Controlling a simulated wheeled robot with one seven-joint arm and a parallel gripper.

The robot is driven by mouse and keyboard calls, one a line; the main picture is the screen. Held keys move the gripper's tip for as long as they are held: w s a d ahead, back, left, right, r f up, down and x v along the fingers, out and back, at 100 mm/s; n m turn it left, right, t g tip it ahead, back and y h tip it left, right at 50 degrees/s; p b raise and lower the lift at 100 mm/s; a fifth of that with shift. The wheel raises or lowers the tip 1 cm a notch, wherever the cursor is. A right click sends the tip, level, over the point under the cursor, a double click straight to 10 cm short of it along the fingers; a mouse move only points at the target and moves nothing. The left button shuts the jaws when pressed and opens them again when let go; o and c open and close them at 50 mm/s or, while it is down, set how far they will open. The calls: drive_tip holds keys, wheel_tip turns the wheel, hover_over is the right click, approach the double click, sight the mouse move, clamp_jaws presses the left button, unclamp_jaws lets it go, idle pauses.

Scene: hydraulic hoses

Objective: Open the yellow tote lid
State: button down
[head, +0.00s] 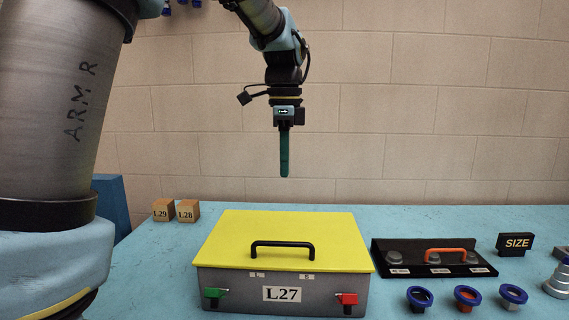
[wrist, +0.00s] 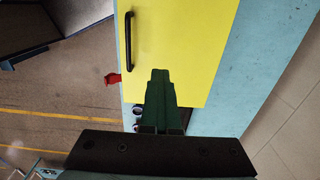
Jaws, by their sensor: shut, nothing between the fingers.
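The tote is a grey box (head: 240,290) labelled L27 with a flat yellow lid (head: 215,240), which lies closed on it. A black handle (head: 283,246) stands on the lid near its front edge. A green latch (head: 214,294) and a red latch (head: 347,300) are on the front face. My gripper (head: 285,174) has green fingers that are shut and empty, pointing down, well above the lid and apart from it. In the wrist view the fingertips (wrist: 160,72) show against the yellow lid (wrist: 195,50), with the black handle (wrist: 129,42) to their left and the red latch (wrist: 113,78) below the handle.
A black rack (head: 400,257) with an orange handle stands right of the tote, with blue-rimmed fittings (head: 466,297) in front of it. A SIZE block (head: 515,243) stands farther right. Blocks L29 (head: 163,210) and L28 (head: 188,210) stand back left. The space above the tote is clear.

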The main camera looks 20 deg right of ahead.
drive_tip(key=c, duration=0.9)
unclamp_jaws()
wheel_tip(320, 180, up, 11)
drive_tip(key=b, duration=0.1)
drive_tip(key=shift+f, duration=0.1)
drive_tip(key=shift+c, duration=0.4)
